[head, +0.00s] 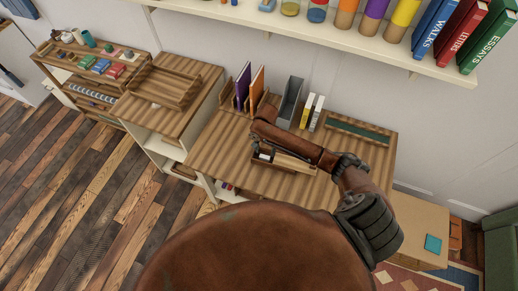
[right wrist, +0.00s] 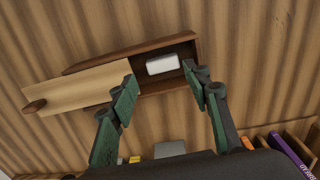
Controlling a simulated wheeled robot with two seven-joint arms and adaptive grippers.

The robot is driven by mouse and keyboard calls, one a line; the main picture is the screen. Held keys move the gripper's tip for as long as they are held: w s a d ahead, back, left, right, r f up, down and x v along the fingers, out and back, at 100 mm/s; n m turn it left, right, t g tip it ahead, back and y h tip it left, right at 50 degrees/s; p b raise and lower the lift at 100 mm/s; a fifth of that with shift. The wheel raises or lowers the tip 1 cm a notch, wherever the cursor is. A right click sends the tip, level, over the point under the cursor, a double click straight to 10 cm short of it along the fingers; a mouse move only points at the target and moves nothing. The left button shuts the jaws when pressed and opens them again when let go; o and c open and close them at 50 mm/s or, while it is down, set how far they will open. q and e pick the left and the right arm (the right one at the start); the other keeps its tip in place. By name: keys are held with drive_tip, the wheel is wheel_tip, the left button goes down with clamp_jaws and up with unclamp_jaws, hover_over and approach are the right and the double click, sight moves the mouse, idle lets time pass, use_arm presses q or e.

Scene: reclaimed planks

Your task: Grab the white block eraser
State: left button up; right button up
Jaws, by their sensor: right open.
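The white block eraser (right wrist: 162,64) lies in the open end of a wooden box (right wrist: 190,42), as the right wrist view shows. In the head view the eraser (head: 265,157) shows small and pale below my right arm. My left gripper is not in view.
The box rests on a striped wooden desk (head: 225,155). Behind it stand a holder with purple and orange books (head: 257,88), a grey file holder (head: 289,100) and white-and-yellow boxes (head: 312,112). A green board in a tray (head: 358,131) lies at the right. A wall shelf (head: 330,48) hangs above.

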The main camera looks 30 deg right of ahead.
sight(265, 157)
drive_tip(key=shift+w+d+f, duration=0.1)
drive_tip(key=shift+w+f, duration=0.1)
drive_tip(key=shift+f, duration=0.05)
wheel_tip(265, 157, down, 2)
drive_tip(key=shift+s+f, duration=0.1)
drive_tip(key=f, duration=0.2)
drive_tip(key=shift+w+d+f, duration=0.2)
drive_tip(key=shift+w+f, duration=0.1)
drive_tip(key=shift+w, duration=0.05)
wheel_tip(265, 157, down, 2)
drive_tip(key=shift+f, duration=0.1)
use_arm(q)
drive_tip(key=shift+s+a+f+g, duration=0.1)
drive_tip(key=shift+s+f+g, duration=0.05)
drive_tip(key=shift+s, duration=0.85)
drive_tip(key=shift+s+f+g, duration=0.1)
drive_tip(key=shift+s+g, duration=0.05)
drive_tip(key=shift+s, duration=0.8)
use_arm(e)
drive_tip(key=c, duration=0.6)
